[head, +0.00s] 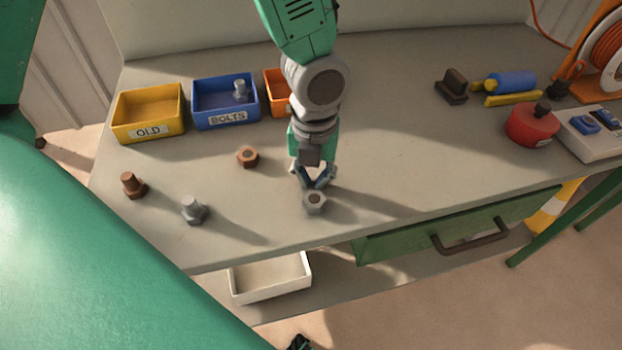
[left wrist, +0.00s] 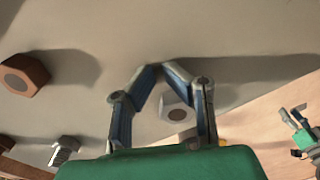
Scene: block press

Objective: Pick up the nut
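The grey nut (head: 315,203) is near the front edge of the workbench, its dark hole showing. My left gripper (head: 315,186) is right at the nut, just behind it in the head view. In the left wrist view, the fingers (left wrist: 160,67) slant together and their tips meet. The nut (left wrist: 178,110) shows between them, partly covered by the right finger; I see no clear grip on it. A brown nut (head: 247,156) lies to the left.
A brown bolt (head: 132,187) and a grey bolt (head: 194,211) stand at left. Yellow "OLD" (head: 148,113), blue "BOLTS" (head: 226,118) and orange (head: 277,108) bins stand behind. A green drawer (head: 400,240) and white tray (head: 270,292) are below.

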